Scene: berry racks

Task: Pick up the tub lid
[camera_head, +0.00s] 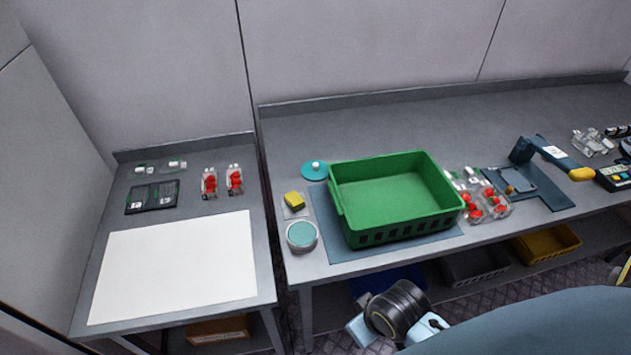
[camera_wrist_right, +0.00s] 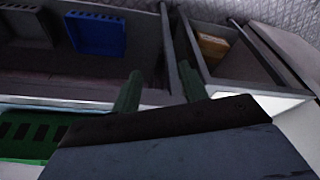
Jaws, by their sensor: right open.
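A round white tub with a teal top (camera_head: 301,236) stands at the bench's front left. In the wrist view my right gripper (camera_wrist_right: 158,88) is open, with two dark green fingers apart and nothing between them. Parts of my right arm show at the bottom of the head view, in front of the bench and well away from the lid. The lid is not seen in the wrist view. My left gripper is out of view.
The green crate (camera_head: 398,157) stands on a blue-grey mat (camera_head: 330,235). A yellow sponge (camera_head: 294,201) lies between lid and tub. A blue bin (camera_wrist_right: 97,34) sits on the lower shelf. The bench behind the lid is clear.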

